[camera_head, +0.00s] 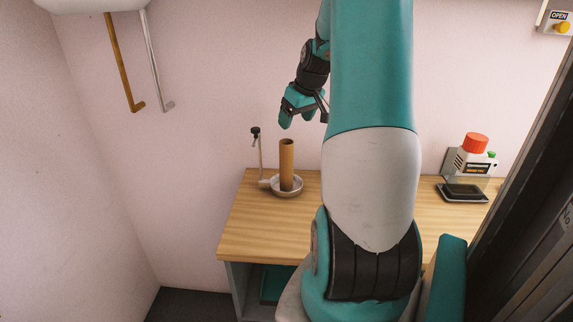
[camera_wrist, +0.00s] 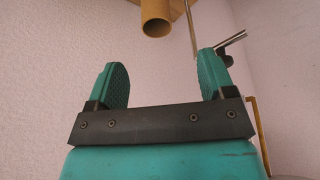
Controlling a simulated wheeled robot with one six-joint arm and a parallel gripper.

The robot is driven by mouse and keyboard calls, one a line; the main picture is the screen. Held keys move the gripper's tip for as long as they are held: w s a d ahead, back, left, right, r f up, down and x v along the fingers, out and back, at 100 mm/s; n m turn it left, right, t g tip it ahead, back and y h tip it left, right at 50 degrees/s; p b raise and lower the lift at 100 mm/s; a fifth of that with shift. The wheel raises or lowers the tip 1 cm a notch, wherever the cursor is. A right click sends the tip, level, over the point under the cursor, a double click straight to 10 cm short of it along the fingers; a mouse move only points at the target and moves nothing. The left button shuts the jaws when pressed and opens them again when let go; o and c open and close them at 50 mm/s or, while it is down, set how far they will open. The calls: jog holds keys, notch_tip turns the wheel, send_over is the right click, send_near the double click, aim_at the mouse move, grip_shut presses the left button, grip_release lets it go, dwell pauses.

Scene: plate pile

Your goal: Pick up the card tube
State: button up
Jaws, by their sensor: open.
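The card tube (camera_head: 287,165) is a brown cylinder. It stands upright in a pale round dish (camera_head: 288,191) on the left part of the wooden table. My gripper (camera_head: 303,122) is above the tube and a little to its right in the head view, apart from it. In the wrist view, the tube (camera_wrist: 156,18) shows at the top with its open end, beyond the two teal fingers. My gripper (camera_wrist: 160,80) is open and nothing is between its fingers. Part of the table is hidden behind my arm.
A thin stand (camera_head: 260,153) with a dark knob rises just left of the tube; its rod (camera_wrist: 190,30) shows close to the right finger in the wrist view. A machine with a red top (camera_head: 470,165) stands at the table's right. Bare wooden table top (camera_head: 262,230) lies in front of the dish.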

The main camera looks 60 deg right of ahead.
aim_at(287, 142)
jog(key=p+x, duration=0.1)
jog(key=x, duration=0.5)
jog(key=shift+w+f, duration=0.2)
jog(key=shift+d+p+x, duration=0.2)
jog(key=shift+p+x, duration=0.45)
jog(key=shift+x, duration=0.7)
jog(key=shift+d+p+x, duration=0.15)
jog(key=shift+p+x, duration=0.5)
jog(key=shift+x, duration=0.65)
jog(key=shift+c, duration=0.4)
jog(key=shift+r, duration=0.1)
jog(key=c, duration=1.1)
